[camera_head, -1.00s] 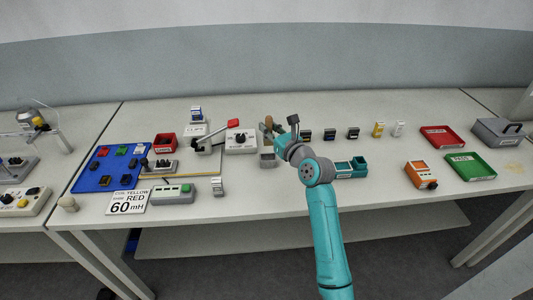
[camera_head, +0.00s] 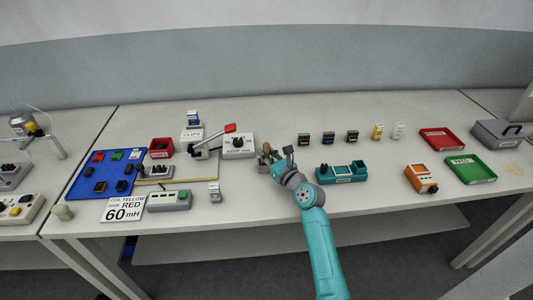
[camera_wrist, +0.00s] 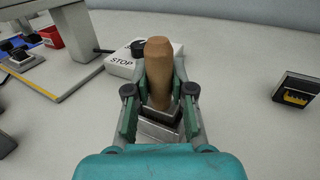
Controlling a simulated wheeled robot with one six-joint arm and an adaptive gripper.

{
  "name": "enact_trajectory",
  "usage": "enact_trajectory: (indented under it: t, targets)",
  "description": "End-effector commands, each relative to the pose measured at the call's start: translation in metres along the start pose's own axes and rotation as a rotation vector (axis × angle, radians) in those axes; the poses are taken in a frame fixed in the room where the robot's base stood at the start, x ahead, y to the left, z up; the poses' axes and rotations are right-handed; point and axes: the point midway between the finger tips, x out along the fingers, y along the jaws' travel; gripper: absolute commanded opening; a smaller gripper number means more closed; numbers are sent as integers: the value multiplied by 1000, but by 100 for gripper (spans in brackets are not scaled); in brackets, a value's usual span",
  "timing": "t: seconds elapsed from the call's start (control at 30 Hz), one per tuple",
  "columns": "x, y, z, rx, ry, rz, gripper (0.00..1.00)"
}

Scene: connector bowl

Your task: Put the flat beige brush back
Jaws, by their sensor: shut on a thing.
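A tan-brown rounded handle, which I take to be the brush (camera_wrist: 160,65), stands upright between the fingers of my gripper (camera_wrist: 160,92) in the wrist view. My gripper is shut on it. Its lower end is hidden, so I cannot see bristles or a flat shape. A small grey open box (camera_wrist: 160,130) lies right beneath the handle; I cannot tell how deep the brush reaches into it. In the head view the brush (camera_head: 266,147) shows at my gripper (camera_head: 270,156), just above the grey box (camera_head: 264,167).
A white STOP box (camera_head: 238,146) stands close behind and left. A teal tray (camera_head: 342,172) is to the right, with several small dark connector blocks (camera_head: 328,136) behind it. A red tray (camera_head: 442,138) and green tray (camera_head: 470,169) lie farther right.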

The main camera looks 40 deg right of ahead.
Motion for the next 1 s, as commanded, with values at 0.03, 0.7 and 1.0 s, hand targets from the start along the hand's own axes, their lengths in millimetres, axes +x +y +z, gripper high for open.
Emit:
enact_trajectory:
  t: [0.03, 0.7, 1.0]
  targets:
    - [0, 0, 0, 0, 0, 0, 0]
    - [0, 0, -2, 0, -1, 0, 48]
    - [-22, 0, 0, 1, -1, -2, 48]
